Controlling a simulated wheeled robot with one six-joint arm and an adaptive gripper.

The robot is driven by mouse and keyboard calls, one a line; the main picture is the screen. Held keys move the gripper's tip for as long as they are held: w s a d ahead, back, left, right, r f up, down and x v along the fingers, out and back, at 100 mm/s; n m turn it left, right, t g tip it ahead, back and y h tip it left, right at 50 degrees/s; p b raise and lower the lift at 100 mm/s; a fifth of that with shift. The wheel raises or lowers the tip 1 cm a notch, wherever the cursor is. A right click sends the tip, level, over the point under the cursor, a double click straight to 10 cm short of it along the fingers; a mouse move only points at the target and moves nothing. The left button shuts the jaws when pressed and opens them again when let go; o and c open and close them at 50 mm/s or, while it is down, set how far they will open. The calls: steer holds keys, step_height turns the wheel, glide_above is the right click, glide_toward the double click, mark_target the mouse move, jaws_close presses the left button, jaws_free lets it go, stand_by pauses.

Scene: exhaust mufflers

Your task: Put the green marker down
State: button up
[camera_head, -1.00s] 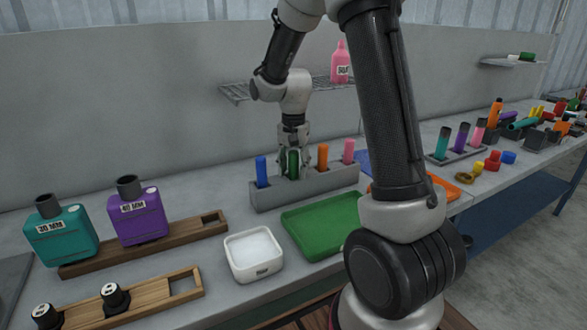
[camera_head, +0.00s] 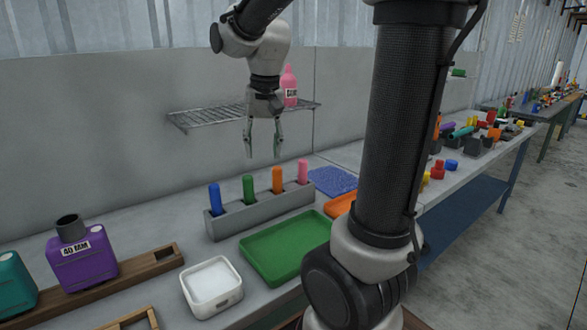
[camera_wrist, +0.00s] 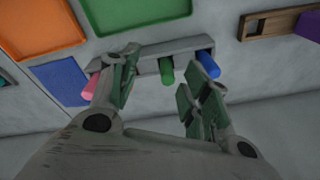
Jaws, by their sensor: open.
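The green marker (camera_head: 249,188) stands upright in the grey holder (camera_head: 262,214), between the blue marker (camera_head: 214,198) and the orange marker (camera_head: 277,180). A pink marker (camera_head: 303,171) stands at the right end of the holder. My gripper (camera_head: 263,157) is open and empty, above and apart from the markers. In the wrist view, the green marker (camera_wrist: 167,72) shows beyond the open fingers of my gripper (camera_wrist: 158,88), with the blue marker (camera_wrist: 208,66) to its right and the pink one (camera_wrist: 91,86) partly behind the left finger.
A green tray (camera_head: 246,246) lies in front of the holder, with a white dish (camera_head: 236,292) to its left. A wire shelf (camera_head: 190,118) with a pink bottle (camera_head: 289,88) is on the wall behind. A purple bottle (camera_head: 88,268) stands at left.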

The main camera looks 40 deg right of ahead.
steer(key=s+n+t, duration=0.2)
steer(key=s+n, duration=0.3)
steer(key=s, duration=1.1)
steer(key=shift+f+n+t, duration=0.4)
steer(key=shift+s+d, duration=0.1)
